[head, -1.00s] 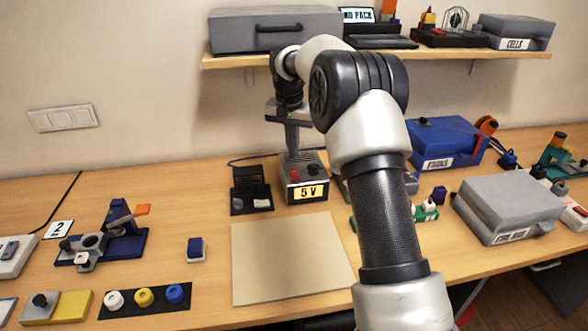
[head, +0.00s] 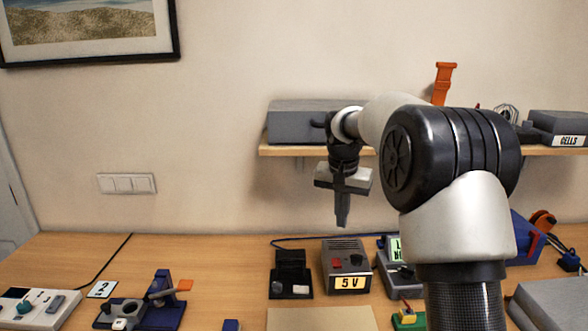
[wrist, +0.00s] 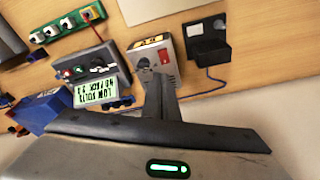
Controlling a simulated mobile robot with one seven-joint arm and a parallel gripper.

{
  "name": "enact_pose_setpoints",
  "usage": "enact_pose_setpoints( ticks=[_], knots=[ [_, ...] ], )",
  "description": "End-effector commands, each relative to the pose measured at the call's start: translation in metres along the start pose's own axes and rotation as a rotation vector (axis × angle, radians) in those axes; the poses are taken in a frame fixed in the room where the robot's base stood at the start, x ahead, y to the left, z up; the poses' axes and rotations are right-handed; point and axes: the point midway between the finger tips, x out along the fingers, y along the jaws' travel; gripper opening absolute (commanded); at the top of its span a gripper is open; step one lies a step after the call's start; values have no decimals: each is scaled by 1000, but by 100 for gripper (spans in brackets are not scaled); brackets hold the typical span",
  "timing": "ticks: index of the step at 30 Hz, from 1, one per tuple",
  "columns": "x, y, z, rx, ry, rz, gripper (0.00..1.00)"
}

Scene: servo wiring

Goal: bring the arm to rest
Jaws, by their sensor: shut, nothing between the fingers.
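My gripper (head: 342,218) hangs in the air with its fingers pointing down, in front of the wall and below the shelf edge. Its fingers are together and hold nothing. In the head view it is above the back of the bench, over the 5 V supply box (head: 347,265), and apart from it. In the wrist view the closed fingers (wrist: 160,88) show in front of the supply box (wrist: 157,60). My arm's large joint and forearm cover the right middle of the head view.
The shelf (head: 290,150) carries a grey case (head: 295,122) and a CELLS box (head: 558,128). On the bench (head: 228,262) stand a black holder (head: 291,272), a blue fixture (head: 162,300) and a grey meter (wrist: 90,68) with a lit display. A green strip (wrist: 65,24) lies beyond the meter.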

Motion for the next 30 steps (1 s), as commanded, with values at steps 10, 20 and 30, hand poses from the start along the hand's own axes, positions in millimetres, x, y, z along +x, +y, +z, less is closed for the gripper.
enact_pose_setpoints(
  ticks=[10,20,30],
  knots=[
    [-135,58,101,-172,112,-49,0],
    [-180,118,220,-311,215,-99,0],
    [-167,150,296,-399,281,-135,0]
  ],
)
